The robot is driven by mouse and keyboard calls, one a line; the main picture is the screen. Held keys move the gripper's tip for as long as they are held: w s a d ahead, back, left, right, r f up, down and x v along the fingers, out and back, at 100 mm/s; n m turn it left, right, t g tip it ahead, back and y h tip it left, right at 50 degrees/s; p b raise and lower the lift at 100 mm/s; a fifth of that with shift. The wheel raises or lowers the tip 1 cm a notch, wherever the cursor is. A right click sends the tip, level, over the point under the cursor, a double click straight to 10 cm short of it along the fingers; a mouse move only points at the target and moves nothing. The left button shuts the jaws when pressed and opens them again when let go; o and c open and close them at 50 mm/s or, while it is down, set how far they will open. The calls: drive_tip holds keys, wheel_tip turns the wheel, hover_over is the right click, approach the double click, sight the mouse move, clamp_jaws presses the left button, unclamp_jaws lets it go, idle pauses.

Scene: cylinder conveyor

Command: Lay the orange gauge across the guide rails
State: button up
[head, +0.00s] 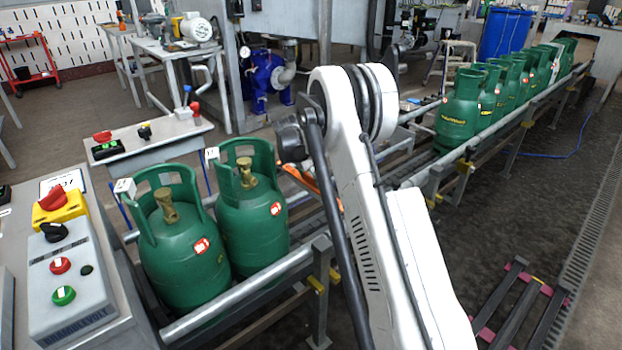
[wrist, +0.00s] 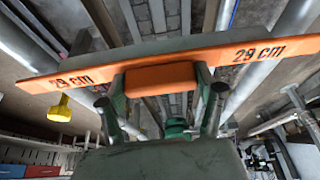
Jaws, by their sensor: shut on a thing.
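The orange gauge (wrist: 160,62) is a long flat bar marked "29 cm" at both ends, with a block handle in its middle. My gripper (wrist: 160,80) is shut on that block, with a finger at each side. In the wrist view the bar extends across both grey guide rails (wrist: 262,62); I cannot tell whether it touches them. In the head view only a strip of the gauge (head: 298,177) shows beside my arm, over the conveyor. My arm hides the gripper there. The near guide rail (head: 243,287) runs along the conveyor's front side.
Two green cylinders (head: 182,250) stand on the conveyor left of my arm. Several more (head: 460,112) stand in a row at the right. A control panel (head: 75,262) is at the lower left. The conveyor between the two groups appears free of cylinders, partly hidden by my arm.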

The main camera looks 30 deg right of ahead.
drive_tip(key=shift+f+b, duration=0.55)
drive_tip(key=shift+f, duration=0.45)
drive_tip(key=o, duration=1.6)
drive_tip(key=shift+r, duration=0.15)
wheel_tip(320, 180, up, 10)
drive_tip(key=shift+f, duration=0.1)
